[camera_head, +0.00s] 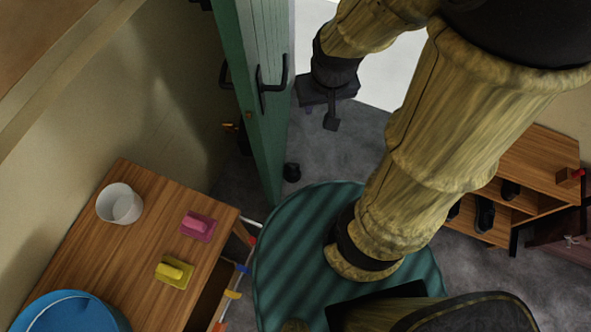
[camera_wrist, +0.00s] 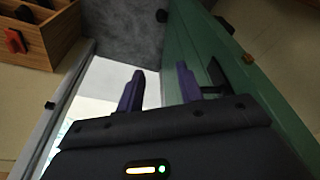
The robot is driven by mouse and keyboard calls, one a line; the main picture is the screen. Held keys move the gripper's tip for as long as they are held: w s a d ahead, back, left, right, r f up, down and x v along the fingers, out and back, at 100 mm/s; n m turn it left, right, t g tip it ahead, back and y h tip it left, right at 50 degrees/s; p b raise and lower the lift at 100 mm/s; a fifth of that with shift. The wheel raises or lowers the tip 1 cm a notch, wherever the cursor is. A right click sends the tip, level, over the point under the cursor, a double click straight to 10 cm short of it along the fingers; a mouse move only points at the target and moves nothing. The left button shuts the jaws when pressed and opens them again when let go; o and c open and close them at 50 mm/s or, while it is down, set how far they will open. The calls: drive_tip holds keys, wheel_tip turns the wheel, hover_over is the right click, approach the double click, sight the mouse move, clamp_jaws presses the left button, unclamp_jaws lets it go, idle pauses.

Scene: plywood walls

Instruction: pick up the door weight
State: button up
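A small black rounded object, which looks like the door weight (camera_head: 291,172), sits on the grey floor beside the green door's lower edge. A small dark shape that seems to be the same weight (camera_wrist: 162,15) shows at the top of the wrist view, beyond the fingertips. My gripper (camera_head: 332,122) is up and to the right of it in the head view, apart from it. In the wrist view my gripper (camera_wrist: 160,78) has two purple fingers spread apart with nothing between them.
The green door (camera_head: 262,90) with black handles stands ajar, close to my gripper. A wooden table (camera_head: 150,245) holds a white cup (camera_head: 120,203), pink and yellow blocks and a blue basin (camera_head: 70,315). A green striped round surface (camera_head: 290,260) lies below my arm. Wooden shelves (camera_head: 540,165) stand right.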

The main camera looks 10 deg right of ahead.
drive_tip(key=shift+s, duration=0.1)
